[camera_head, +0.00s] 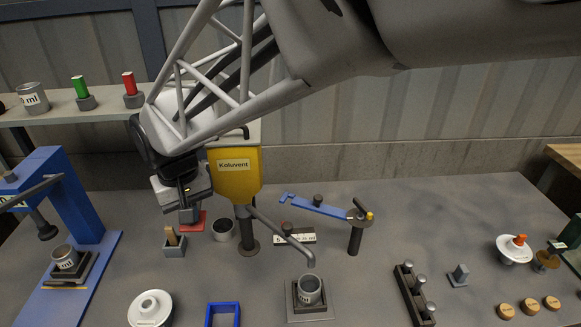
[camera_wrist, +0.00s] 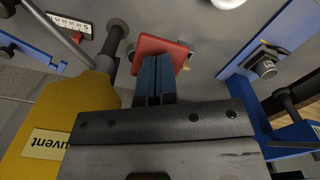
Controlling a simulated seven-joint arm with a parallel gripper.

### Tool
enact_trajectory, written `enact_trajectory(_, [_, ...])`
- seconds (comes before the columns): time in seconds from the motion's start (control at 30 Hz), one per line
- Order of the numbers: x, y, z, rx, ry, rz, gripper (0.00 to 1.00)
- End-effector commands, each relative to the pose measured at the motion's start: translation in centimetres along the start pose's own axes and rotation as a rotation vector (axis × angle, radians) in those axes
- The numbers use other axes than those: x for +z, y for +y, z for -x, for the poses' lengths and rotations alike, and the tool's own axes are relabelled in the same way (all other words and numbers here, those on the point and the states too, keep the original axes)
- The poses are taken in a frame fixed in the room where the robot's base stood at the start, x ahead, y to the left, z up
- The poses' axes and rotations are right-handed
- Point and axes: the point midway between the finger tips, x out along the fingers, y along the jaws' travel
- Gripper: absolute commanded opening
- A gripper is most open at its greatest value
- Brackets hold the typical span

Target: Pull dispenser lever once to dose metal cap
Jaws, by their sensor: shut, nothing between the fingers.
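The dispenser (camera_head: 236,175) is a yellow container marked "Koluvent" on a dark post, with a grey spout (camera_head: 280,236) slanting down to the right. A grey metal cup (camera_head: 309,289), which looks like the metal cap, stands in a dark holder under the spout tip. My gripper (camera_head: 188,213) is shut and empty, left of the yellow container, pointing down. In the wrist view its blue-grey fingers (camera_wrist: 156,78) overlap a red plate (camera_wrist: 160,46); I cannot tell if they touch it. The red plate (camera_head: 195,223) may be the lever. The dispenser (camera_wrist: 50,135) fills the wrist view's left side.
A small scale plate (camera_head: 295,236) lies behind the spout. A grey block with a wooden piece (camera_head: 174,242) and a dark cup (camera_head: 223,230) stand near my gripper. A blue press (camera_head: 75,195) is on the left, a blue swing arm (camera_head: 318,206) on the right.

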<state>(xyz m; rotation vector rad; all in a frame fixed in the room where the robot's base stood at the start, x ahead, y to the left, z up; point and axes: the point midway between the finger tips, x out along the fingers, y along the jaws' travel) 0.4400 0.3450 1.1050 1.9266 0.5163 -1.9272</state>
Motion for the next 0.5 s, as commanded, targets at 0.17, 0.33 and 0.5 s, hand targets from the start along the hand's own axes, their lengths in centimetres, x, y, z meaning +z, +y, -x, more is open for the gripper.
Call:
enact_trajectory(0.17, [0.0, 0.0, 0.1, 0.0, 0.0, 0.0, 0.0])
enact_trajectory(0.33, [0.0, 0.0, 0.6, 0.0, 0.001, 0.0, 0.0])
enact_trajectory(0.5, [0.0, 0.0, 1.4, 0.0, 0.0, 0.0, 0.0])
